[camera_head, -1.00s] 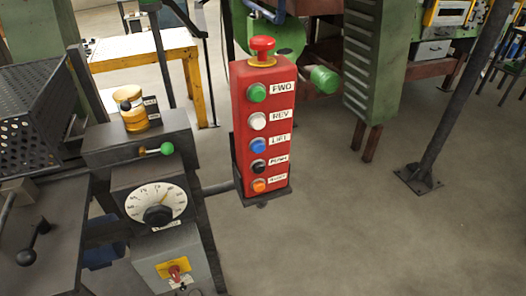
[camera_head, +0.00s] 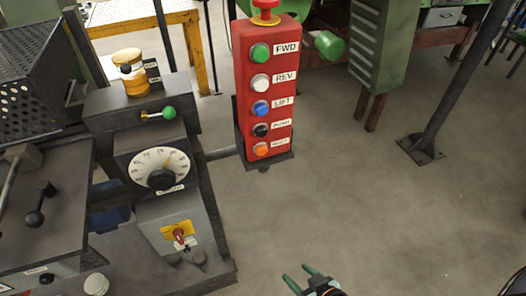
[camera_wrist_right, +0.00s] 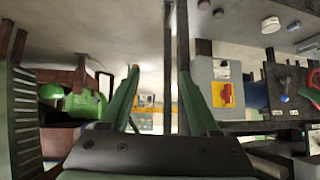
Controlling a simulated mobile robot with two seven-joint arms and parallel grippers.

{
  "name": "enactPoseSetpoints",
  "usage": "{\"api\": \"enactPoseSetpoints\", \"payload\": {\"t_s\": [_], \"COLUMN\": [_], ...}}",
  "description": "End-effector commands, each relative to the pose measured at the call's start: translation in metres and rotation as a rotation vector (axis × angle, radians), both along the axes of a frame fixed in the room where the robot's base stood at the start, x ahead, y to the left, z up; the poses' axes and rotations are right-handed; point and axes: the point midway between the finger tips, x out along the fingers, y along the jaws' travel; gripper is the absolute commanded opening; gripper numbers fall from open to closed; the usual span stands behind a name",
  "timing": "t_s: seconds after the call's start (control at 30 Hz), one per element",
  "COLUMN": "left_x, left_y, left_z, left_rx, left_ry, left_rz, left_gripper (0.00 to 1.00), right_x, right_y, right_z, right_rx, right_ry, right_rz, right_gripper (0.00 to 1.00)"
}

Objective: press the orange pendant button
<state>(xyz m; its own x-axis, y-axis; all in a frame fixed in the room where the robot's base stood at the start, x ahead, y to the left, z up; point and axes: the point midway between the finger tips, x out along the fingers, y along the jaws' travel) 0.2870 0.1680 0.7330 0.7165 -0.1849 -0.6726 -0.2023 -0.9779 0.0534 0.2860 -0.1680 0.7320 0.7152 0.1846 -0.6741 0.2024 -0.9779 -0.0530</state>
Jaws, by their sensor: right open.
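The red pendant box (camera_head: 279,80) stands upright in the upper middle of the head view, with a column of labelled buttons. The orange button (camera_head: 262,149) is the lowest one, below a black button (camera_head: 261,130), and nothing covers it. My right gripper (camera_head: 295,271) shows at the bottom edge of the head view, below and to the right of the pendant and well apart from it. Its two green fingers are spread and empty. They also show in the right wrist view (camera_wrist_right: 160,73). My left gripper is not in view.
Left of the pendant stand a dial box (camera_head: 158,168), a green-knobbed lever (camera_head: 168,112) and a grey switch box (camera_head: 181,236). A dark post (camera_head: 455,95) stands at the right. The floor (camera_head: 350,200) between pendant and post is clear.

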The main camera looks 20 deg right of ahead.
Motion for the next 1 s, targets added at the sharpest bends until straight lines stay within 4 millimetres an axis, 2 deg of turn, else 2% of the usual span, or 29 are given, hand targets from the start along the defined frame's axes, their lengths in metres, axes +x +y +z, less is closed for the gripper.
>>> {"api": "enactPoseSetpoints", "payload": {"t_s": [0.07, 0.53, 1.0], "left_x": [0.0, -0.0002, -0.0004], "left_y": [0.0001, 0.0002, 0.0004], "left_z": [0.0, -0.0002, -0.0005], "left_rx": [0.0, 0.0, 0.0], "left_ry": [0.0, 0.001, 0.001], "left_rz": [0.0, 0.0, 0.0], "left_gripper": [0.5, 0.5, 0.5], "right_x": [0.0, 0.0001, 0.0], "right_y": [-0.0001, -0.0001, -0.0001], "right_z": [0.0, 0.0001, 0.0], "right_rx": [0.0, 0.0, 0.0], "right_ry": [0.0, 0.0, 0.0], "right_rz": [0.0, 0.0, 0.0], "right_gripper": [0.52, 0.0, 0.0]}}
